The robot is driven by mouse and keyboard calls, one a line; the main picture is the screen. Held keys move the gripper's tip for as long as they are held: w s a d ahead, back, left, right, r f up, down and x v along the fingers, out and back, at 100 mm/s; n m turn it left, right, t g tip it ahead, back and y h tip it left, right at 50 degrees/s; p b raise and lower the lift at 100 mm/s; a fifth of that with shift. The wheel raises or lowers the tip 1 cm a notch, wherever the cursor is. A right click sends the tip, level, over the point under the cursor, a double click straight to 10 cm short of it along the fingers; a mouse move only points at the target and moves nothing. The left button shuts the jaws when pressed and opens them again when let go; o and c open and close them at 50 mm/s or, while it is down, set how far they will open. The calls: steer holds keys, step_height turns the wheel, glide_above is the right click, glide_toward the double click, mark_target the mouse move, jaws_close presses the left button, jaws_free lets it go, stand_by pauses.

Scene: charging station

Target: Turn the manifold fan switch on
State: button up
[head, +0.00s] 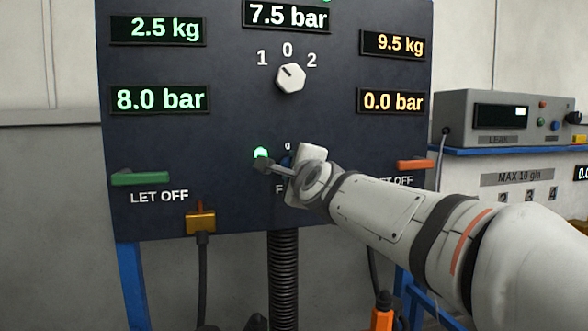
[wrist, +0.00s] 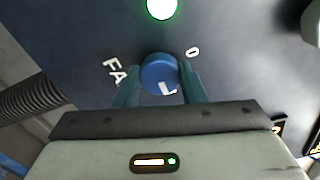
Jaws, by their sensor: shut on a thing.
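The manifold fan switch is a round blue knob (wrist: 158,72) on the dark panel, in the middle of the wrist view. A white mark shows at its lower edge, and the letters "FA" and a "0" stand beside it. In the head view only a sliver of blue (head: 286,161) shows behind my gripper (head: 276,167). In the wrist view the two fingers of my gripper (wrist: 159,80) stand on either side of the knob and are shut on it. A green lamp (head: 260,153) is lit next to the switch and also shows in the wrist view (wrist: 162,8).
A white selector knob (head: 290,78) marked 1, 0, 2 is higher on the panel. A green handle (head: 140,178) is at left and a red one (head: 414,165) at right. A grey instrument (head: 510,118) stands on a blue shelf. A ribbed hose (head: 283,275) hangs below.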

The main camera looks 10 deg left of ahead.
steer(key=o, duration=1)
steer(key=v, duration=0.8)
steer(key=shift+p, duration=0.45)
